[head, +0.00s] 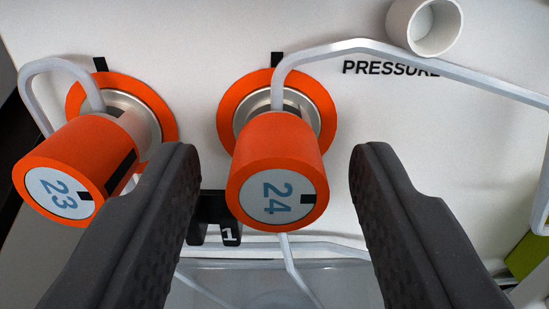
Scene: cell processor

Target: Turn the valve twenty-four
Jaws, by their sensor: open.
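Valve 24 (279,158) is an orange cylinder knob with a white face. The face carries a blue "24" turned sideways and a black mark at its right side. The knob stands out from an orange ring (230,108) on the white panel, with a black tick on the panel above the ring. My gripper (274,165) is open, with one dark finger to the left of the knob and one to the right. Gaps show between the knob and both fingers in the picture. How deep the fingertips reach along the knob is hard to tell.
Valve 23 (75,165), a similar orange knob, stands close to the left finger. Pale tubes (395,52) run along the panel (190,40) from both valves. A white cylinder (425,25) sits at the upper right. A black bracket (208,215) and clear container (270,280) lie below.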

